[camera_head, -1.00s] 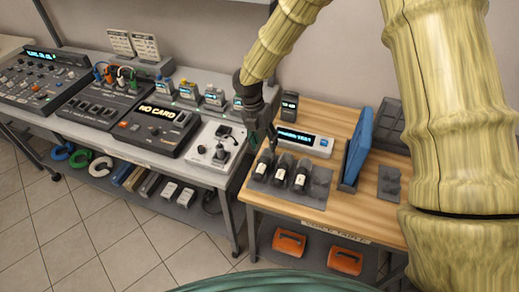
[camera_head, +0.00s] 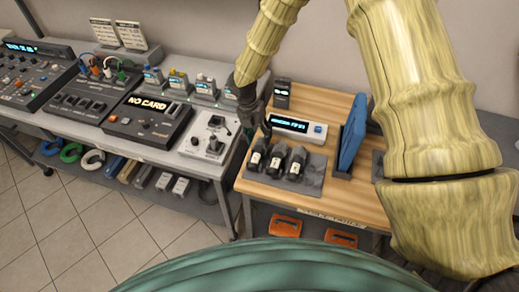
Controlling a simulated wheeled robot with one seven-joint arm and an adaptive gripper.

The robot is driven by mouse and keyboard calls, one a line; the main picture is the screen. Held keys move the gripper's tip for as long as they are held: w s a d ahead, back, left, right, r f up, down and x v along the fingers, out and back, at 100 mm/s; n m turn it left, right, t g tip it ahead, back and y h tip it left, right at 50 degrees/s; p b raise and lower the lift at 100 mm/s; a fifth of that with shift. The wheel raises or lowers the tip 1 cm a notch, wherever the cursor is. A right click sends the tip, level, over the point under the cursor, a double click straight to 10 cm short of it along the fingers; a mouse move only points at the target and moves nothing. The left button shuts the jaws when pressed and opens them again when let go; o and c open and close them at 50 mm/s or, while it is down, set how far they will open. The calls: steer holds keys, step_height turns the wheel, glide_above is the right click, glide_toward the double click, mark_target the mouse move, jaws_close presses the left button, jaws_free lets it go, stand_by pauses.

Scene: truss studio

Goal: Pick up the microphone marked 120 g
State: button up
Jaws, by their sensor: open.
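Three dark microphones lie side by side in a grey foam holder (camera_head: 311,184) on the wooden table: a left one (camera_head: 259,153), a middle one (camera_head: 276,161) and a right one (camera_head: 295,163). Each has a small pale label, too small to read, so I cannot tell which is marked 120 g. My gripper (camera_head: 262,128) is open, pointing down just above and behind the left microphone, near the table's left edge. I cannot tell whether it touches that microphone. Its fingers are dark and partly merge with the background.
A display box (camera_head: 297,128) stands behind the microphones, with a small dark device (camera_head: 281,95) behind it. A blue upright panel (camera_head: 352,137) stands to the right. The equipment bench (camera_head: 150,146) adjoins on the left. Orange cases (camera_head: 286,226) lie under the table.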

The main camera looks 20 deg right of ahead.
mark_target(260, 139)
steer(key=shift+p+x, duration=0.65)
steer(key=shift+x, duration=1.4)
steer(key=c, duration=0.7)
steer(key=shift+r, duration=0.1)
steer(key=shift+c, duration=0.2)
